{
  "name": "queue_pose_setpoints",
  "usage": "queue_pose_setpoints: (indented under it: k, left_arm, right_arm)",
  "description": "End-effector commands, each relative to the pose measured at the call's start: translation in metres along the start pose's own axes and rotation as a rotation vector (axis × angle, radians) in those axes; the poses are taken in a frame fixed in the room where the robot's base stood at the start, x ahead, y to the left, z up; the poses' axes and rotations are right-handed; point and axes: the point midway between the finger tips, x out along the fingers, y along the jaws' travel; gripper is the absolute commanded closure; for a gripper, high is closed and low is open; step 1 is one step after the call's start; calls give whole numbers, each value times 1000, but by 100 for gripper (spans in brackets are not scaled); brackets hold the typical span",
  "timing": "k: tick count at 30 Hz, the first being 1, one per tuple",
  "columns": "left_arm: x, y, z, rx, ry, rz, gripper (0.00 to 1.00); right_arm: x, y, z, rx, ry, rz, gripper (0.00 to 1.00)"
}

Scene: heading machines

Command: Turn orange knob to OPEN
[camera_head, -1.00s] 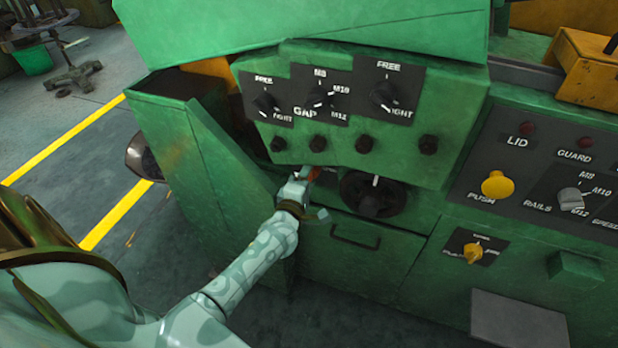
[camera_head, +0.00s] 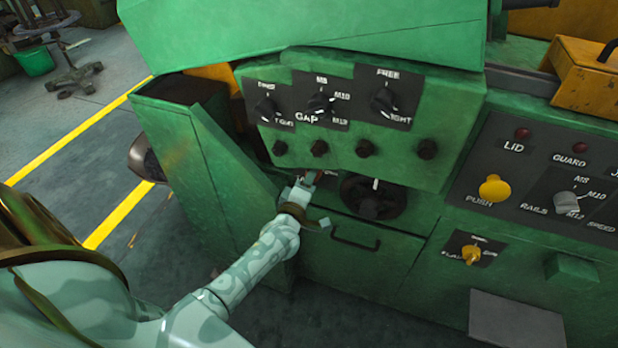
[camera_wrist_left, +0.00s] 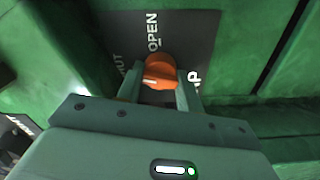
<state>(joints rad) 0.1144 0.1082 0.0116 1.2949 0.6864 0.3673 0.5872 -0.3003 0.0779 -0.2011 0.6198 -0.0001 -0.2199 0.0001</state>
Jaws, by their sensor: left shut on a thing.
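The orange knob (camera_wrist_left: 160,70) sits on a dark label plate (camera_wrist_left: 195,30) in the left wrist view. The word OPEN stands just above the knob, and a partly cut word ending in "UT" is to its upper left. A short white mark shows on the knob's lower left side. My left gripper (camera_wrist_left: 159,85) has one finger on each side of the knob and is shut on it. In the head view my left gripper (camera_head: 304,184) reaches under the overhanging control panel, and the knob is mostly hidden there.
The green overhanging panel (camera_head: 235,96) with black knobs is just above my gripper. A black round dial (camera_head: 372,203) is close to its right. A drawer with a handle (camera_head: 355,240) lies below. Open floor (camera_head: 60,190) is at the left.

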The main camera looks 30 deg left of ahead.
Motion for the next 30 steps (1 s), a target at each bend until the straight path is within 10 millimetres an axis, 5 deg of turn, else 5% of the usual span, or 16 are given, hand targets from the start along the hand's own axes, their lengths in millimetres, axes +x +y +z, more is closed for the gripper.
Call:
queue_pose_setpoints:
  k: [30]
  left_arm:
    - [-1, -1, 1, 955, -6, -4, 86]
  right_arm:
    - [-39, 6, -10, 0, 23, 12, 100]
